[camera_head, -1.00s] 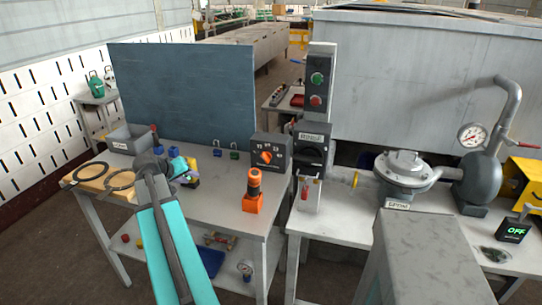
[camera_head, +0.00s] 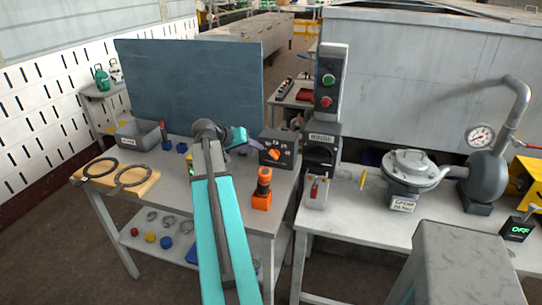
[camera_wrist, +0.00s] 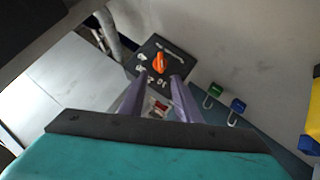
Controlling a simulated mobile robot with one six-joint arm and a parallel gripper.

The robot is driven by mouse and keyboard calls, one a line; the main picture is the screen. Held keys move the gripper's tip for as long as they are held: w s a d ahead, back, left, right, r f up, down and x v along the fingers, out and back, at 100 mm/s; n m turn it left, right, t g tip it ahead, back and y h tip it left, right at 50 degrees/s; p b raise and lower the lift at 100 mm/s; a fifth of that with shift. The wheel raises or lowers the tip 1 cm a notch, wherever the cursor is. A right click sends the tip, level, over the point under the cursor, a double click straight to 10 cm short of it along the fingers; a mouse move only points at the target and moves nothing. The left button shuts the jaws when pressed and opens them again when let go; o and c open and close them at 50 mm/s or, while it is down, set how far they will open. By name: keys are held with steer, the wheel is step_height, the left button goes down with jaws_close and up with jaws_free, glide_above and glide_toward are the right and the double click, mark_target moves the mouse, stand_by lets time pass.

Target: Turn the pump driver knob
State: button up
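The pump driver knob (camera_head: 274,154) is orange and sits on the face of a dark box with white markings at the back right of the left table. It also shows in the wrist view (camera_wrist: 159,64), between and beyond my fingertips. My gripper (camera_head: 257,147) is just left of the box in the head view, with its purple fingers toward it. In the wrist view my gripper (camera_wrist: 158,80) is open, with two purple fingers apart and nothing between them. The fingertips seem short of the knob; the exact gap cannot be told.
An orange and black cylinder device (camera_head: 262,188) stands in front of the box. A dark rotary switch box (camera_head: 320,149) and a button panel (camera_head: 330,85) stand to the right. A blue board (camera_head: 190,85) rises behind.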

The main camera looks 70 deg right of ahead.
mark_target(272, 155)
steer(key=shift+p+x, duration=1.95)
steer(key=shift+x, duration=4.85)
steer(key=shift+c, duration=0.5)
